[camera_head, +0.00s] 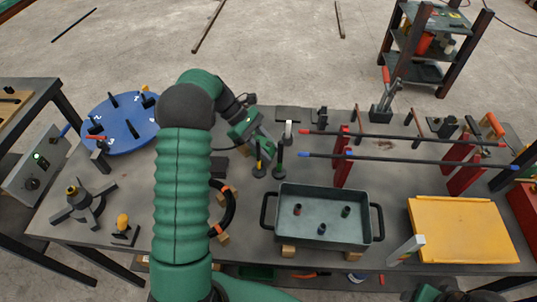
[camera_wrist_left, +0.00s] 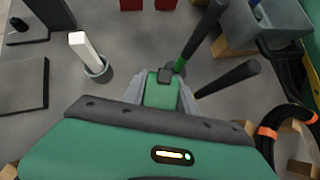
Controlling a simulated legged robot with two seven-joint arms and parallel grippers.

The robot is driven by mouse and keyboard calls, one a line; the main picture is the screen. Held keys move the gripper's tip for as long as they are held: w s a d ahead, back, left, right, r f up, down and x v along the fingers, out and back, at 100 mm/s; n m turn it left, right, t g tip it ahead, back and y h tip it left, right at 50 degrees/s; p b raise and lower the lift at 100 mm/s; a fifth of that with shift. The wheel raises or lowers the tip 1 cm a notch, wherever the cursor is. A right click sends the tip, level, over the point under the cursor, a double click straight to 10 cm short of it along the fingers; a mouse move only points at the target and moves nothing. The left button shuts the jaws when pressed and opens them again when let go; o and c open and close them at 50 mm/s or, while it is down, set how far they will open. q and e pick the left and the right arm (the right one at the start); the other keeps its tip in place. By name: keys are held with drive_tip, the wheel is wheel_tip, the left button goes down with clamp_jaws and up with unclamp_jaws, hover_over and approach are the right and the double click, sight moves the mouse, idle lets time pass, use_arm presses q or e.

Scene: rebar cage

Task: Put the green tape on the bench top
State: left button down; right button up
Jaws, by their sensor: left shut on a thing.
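The green tape (camera_wrist_left: 160,94) shows in the left wrist view as a small green block with a dark end, between my left gripper's two grey fingers. My left gripper (camera_wrist_left: 163,90) is shut on it. In the head view my left gripper (camera_head: 262,145) is above the middle of the grey bench top (camera_head: 180,190), close to two dark upright posts. The tape is mostly hidden there by the gripper, and I cannot tell its exact height over the bench.
A dark post (camera_head: 279,160) stands beside the fingers, with a white post (camera_head: 288,132) behind. A grey tray (camera_head: 345,192), a black and orange ring (camera_head: 232,205), a yellow board (camera_head: 460,228) and a rack of rods (camera_head: 400,137) surround this area. A blue disc (camera_head: 120,135) lies left.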

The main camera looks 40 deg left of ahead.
use_arm(q)
drive_tip(key=shift+d+f, duration=0.25)
drive_tip(key=shift+f, duration=0.8)
drive_tip(key=c, duration=1.3)
unclamp_jaws()
drive_tip(key=shift+o, duration=0.2)
drive_tip(key=shift+a, duration=0.2)
